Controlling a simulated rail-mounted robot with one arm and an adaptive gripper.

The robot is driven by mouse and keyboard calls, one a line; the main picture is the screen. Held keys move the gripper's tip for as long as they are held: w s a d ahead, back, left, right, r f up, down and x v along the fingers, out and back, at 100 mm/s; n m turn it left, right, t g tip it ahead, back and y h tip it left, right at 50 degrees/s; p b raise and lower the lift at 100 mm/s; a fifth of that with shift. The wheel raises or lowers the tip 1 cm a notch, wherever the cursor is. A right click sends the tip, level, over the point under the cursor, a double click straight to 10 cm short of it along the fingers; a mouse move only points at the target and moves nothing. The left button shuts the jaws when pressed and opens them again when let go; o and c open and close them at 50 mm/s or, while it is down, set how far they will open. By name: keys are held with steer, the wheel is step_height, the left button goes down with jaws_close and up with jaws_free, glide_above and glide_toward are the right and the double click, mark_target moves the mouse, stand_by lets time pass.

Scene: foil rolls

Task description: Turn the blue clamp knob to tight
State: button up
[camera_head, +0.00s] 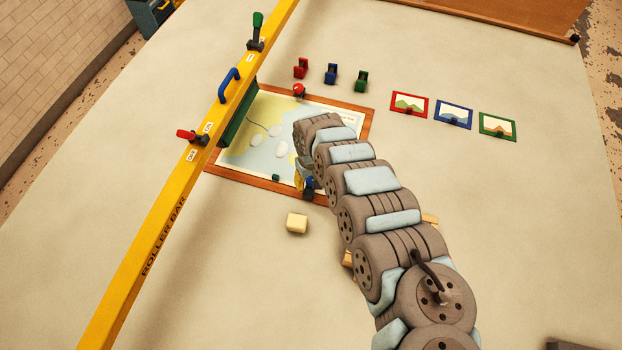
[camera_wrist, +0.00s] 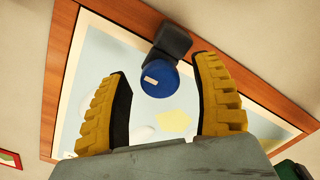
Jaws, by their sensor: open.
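The blue clamp knob (camera_wrist: 158,78) is a round blue disc with a small pale label on its face, beside a dark block (camera_wrist: 173,41) at the wooden frame's edge. In the head view the knob (camera_head: 309,184) shows partly, at the frame's near edge beside my arm. My gripper (camera_wrist: 163,67) is open, its two yellow ribbed fingers on either side of the knob in the wrist view. I cannot tell whether they touch it; gaps show on both sides. In the head view my gripper (camera_head: 302,180) is mostly hidden by my arm.
The wooden frame (camera_head: 235,179) holds a picture sheet (camera_head: 258,135). A red knob (camera_head: 299,90) sits at its far edge. A yellow roller bar (camera_head: 160,220) crosses on the left. A cream block (camera_head: 297,223) lies near the frame.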

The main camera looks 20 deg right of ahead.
jaws_close()
